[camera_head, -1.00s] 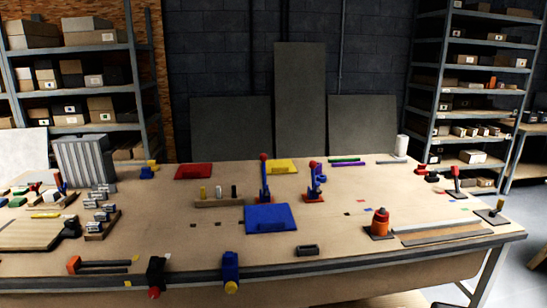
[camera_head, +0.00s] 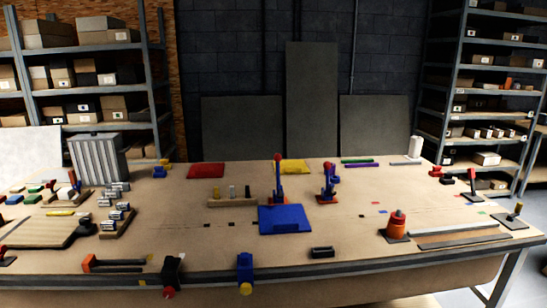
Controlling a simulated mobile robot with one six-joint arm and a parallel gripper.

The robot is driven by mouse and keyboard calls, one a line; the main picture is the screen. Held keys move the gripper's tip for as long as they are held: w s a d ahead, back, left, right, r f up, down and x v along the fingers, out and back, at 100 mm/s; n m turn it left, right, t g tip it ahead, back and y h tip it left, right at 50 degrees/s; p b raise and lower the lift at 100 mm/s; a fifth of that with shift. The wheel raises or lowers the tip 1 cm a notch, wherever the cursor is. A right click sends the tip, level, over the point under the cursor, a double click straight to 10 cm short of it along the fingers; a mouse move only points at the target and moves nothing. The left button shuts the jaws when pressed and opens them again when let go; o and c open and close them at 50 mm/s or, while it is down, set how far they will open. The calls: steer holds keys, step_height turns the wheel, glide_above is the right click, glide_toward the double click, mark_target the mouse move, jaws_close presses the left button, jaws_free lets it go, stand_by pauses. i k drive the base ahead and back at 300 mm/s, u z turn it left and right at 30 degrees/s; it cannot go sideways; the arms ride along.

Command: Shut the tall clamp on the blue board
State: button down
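The blue board (camera_head: 285,221) lies flat near the middle of the wooden workbench. A tall blue clamp with a red tip (camera_head: 278,180) stands upright at its back edge; its handle points up. A second blue clamp with a red tip (camera_head: 327,183) stands to its right, apart from the blue board. I cannot tell exactly how the first clamp's arm sits over the board. My gripper is not in view.
A red board (camera_head: 206,170) and a yellow board (camera_head: 295,166) lie behind. A wooden block with small cylinders (camera_head: 233,202) sits left of the clamp. Blue (camera_head: 245,268) and black (camera_head: 171,272) clamps grip the front edge.

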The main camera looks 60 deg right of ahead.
mark_target(277, 156)
steer(key=u, duration=0.05)
steer(key=i, duration=1)
